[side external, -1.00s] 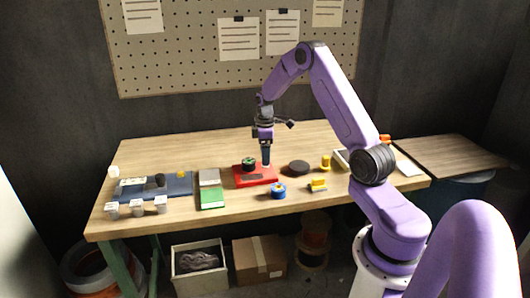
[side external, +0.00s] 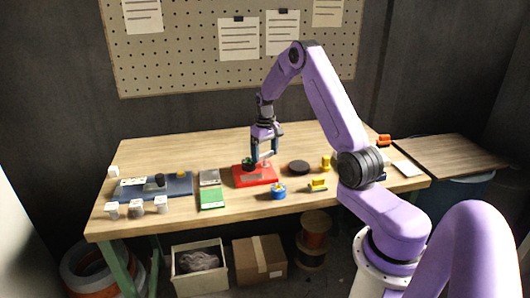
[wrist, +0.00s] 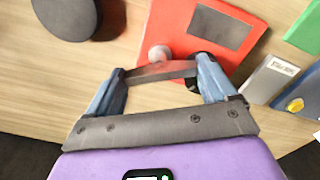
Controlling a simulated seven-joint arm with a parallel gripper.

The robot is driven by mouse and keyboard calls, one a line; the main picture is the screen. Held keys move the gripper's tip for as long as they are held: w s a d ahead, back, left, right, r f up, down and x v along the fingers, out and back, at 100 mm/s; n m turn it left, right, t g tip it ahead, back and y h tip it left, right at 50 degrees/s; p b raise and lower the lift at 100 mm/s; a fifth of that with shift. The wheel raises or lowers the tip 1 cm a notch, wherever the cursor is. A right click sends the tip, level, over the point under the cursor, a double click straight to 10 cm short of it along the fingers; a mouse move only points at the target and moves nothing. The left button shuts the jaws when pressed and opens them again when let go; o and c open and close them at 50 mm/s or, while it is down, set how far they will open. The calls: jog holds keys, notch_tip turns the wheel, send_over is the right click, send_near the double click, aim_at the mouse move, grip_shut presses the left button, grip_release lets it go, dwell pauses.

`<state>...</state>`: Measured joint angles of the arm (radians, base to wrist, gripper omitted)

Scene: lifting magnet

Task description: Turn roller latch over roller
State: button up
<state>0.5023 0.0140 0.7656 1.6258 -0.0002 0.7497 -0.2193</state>
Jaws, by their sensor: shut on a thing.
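The red base (side external: 255,177) sits on the table under my gripper (side external: 265,157); it also shows in the wrist view (wrist: 178,25) with a grey plate on top. My gripper's two blue-grey fingers are wide apart and shut on the ends of a grey bar, the latch (wrist: 158,71), which spans between them above the base. A small pale round knob, probably the roller (wrist: 159,54), shows just beyond the bar, partly covered by it. A black round part (wrist: 199,85) is mostly hidden by the right finger in the wrist view. I cannot tell whether the bar touches the knob.
A black disc (side external: 299,167) lies right of the base. A blue round part (side external: 278,192) and yellow pieces (side external: 318,184) lie in front and to the right. A green-and-grey block (side external: 211,197) and a blue tray (side external: 170,190) stand to the left. The table's back is clear.

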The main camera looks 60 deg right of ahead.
aim_at(265, 154)
jog(key=m, duration=0.4)
jog(key=shift+m, duration=0.4)
dwell(0.4)
jog(key=o, duration=0.8)
jog(key=shift+o, duration=0.2)
notch_tip(265, 154, up, 18)
jog(key=shift+f, duration=0.25)
